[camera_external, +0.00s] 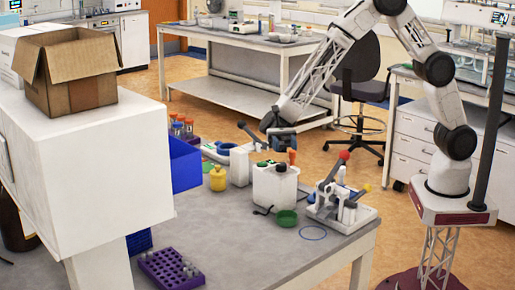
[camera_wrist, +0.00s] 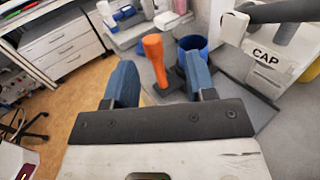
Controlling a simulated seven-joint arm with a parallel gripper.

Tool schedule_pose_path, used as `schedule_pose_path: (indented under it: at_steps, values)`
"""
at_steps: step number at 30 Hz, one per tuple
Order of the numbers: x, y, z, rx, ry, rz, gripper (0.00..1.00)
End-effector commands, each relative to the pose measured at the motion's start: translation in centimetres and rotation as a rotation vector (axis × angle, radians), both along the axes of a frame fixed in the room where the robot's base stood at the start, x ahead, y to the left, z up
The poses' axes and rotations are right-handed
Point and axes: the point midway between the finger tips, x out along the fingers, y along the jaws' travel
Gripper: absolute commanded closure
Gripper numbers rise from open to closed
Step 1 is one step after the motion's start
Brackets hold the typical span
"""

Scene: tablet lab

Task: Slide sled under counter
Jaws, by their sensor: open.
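My gripper (camera_external: 278,133) hangs over the far side of the grey table, pointing down, above the row of stations. In the wrist view its two blue fingers (camera_wrist: 160,85) are apart with nothing gripped. An upright orange handle (camera_wrist: 155,60) on a dark foot stands beyond and between them; it is possibly the sled's. An orange piece (camera_external: 292,156) shows behind the white box (camera_external: 275,186) in the external view. A white station marked CAP (camera_wrist: 268,62) is at the right of the wrist view. I cannot tell for sure which parts are the sled and counter.
A blue cup (camera_wrist: 192,47) stands close to the orange handle. A lever station with a red knob (camera_external: 343,157) and a green dish (camera_external: 287,218) are at the table's right. A purple rack (camera_external: 171,268) sits in front. The grey tabletop (camera_external: 235,245) between is clear.

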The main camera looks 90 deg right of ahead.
Motion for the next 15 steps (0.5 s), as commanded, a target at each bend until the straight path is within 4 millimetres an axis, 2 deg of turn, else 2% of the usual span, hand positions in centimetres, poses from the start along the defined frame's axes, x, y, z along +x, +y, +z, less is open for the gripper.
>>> schedule_pose_path:
  at_steps: [3,15]
  values:
    - [0.1,-1.5,0.4,-0.003,-0.008,0.001,0.49]
    - [-3.2,-3.0,2.8,-0.088,-0.106,0.052,0.49]
